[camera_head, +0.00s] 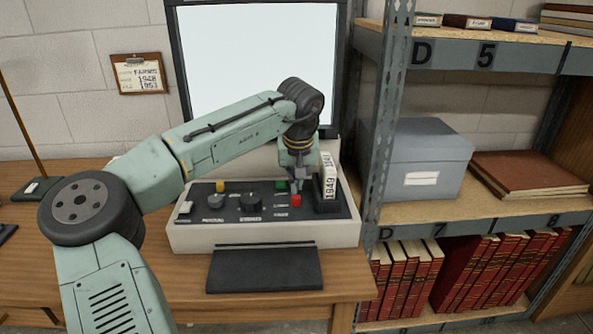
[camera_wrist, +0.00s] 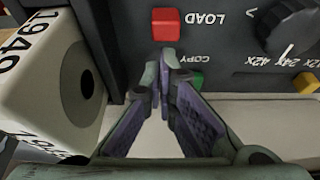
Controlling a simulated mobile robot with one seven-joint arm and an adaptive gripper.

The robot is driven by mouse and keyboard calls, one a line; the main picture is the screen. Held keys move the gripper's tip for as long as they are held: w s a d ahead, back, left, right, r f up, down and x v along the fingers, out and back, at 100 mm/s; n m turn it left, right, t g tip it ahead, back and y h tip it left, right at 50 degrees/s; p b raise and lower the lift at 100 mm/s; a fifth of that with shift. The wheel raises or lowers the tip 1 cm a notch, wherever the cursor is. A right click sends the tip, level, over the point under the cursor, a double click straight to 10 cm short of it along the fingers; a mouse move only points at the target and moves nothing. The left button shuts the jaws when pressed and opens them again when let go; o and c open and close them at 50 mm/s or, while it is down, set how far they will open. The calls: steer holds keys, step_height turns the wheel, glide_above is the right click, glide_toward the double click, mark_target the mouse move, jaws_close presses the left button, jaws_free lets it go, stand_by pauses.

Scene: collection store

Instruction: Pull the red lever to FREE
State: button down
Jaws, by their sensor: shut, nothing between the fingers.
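The red lever, seen as a red block (camera_head: 296,201), is on the dark control panel (camera_head: 240,215) of a pale console, near the front right. In the wrist view the red block (camera_wrist: 166,24) is at the top, beside the word LOAD, which appears upside down. My gripper (camera_head: 296,188) points down just behind it. In the wrist view my gripper (camera_wrist: 168,62) has its fingertips together, with nothing between them. The tips are close to the red block; I cannot tell whether they touch it. No FREE label is readable.
A green button (camera_wrist: 197,79), a black knob (camera_wrist: 290,28) and a yellow button (camera_head: 220,186) are on the panel. A lit screen (camera_head: 255,60) stands behind. A metal shelf post (camera_head: 380,150) is at the right.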

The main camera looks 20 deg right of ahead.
mark_target(297, 195)
steer(key=shift+s, duration=0.25)
steer(key=shift+s+a+f, duration=0.1)
steer(key=shift+s+f, duration=0.05)
steer(key=shift+s, duration=0.2)
steer(key=shift+s+a+b, duration=0.2)
steer(key=shift+s+a, duration=0.05)
steer(key=shift+s, duration=0.5)
steer(key=shift+s+a+b, duration=0.2)
steer(key=shift+s, duration=0.55)
steer(key=shift+w, duration=0.1)
steer(key=shift+w+r+p, duration=0.25)
steer(key=shift+w+p, duration=0.05)
steer(key=shift+p, duration=0.05)
steer(key=w, duration=0.1)
steer(key=w+d+r, duration=0.1)
steer(key=w, duration=0.1)
steer(key=shift+d, duration=0.2)
steer(key=v, duration=0.8)
steer(key=shift+s+a+r+b, duration=0.25)
steer(key=shift+r+b, duration=0.05)
